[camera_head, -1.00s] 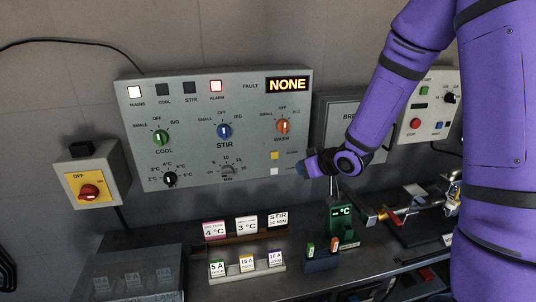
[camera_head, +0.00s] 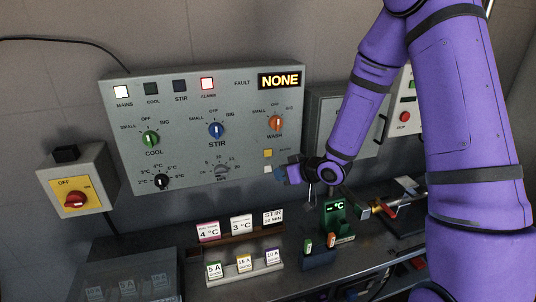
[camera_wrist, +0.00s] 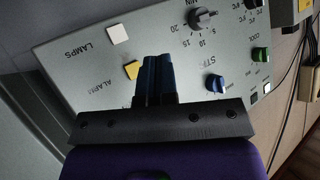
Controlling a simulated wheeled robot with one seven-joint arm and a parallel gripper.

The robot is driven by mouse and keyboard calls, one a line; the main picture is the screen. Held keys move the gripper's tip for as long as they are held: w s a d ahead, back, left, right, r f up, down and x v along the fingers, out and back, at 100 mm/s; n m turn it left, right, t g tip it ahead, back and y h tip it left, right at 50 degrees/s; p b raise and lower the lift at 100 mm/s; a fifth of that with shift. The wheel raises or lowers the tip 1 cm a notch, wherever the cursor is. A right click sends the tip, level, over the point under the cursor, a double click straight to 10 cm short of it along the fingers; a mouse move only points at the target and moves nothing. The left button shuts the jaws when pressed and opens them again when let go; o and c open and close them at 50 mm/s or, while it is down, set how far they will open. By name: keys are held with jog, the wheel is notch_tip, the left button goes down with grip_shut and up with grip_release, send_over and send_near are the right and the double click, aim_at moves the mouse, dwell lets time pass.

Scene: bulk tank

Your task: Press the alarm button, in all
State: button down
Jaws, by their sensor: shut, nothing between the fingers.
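The alarm button is the yellow square (camera_head: 268,153) at the lower right of the grey control panel (camera_head: 120,95). In the wrist view the yellow button (camera_wrist: 132,69) sits by the word ALARM, just left of my fingertips. A white square button (camera_head: 267,169) lies below it in the head view; it also shows in the wrist view (camera_wrist: 117,33), beside the word LAMPS. My gripper (camera_head: 279,171) is shut and empty, its blue fingers (camera_wrist: 155,60) together in front of the panel. I cannot tell whether the fingertips touch the panel; they appear beside the yellow button, not over it.
The panel has several knobs, including the orange wash knob (camera_head: 276,123) above the buttons. A lit alarm lamp (camera_head: 207,84) and a fault display reading NONE (camera_head: 279,80) are at the top.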

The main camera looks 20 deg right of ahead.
jog(key=shift+w, duration=4)
jog(key=shift+w, duration=0.1)
jog(key=shift+w, duration=0.35)
jog(key=shift+w, duration=0.4)
jog(key=shift+s, duration=0.85)
jog(key=shift+s, duration=0.1)
jog(key=shift+s, duration=2.4)
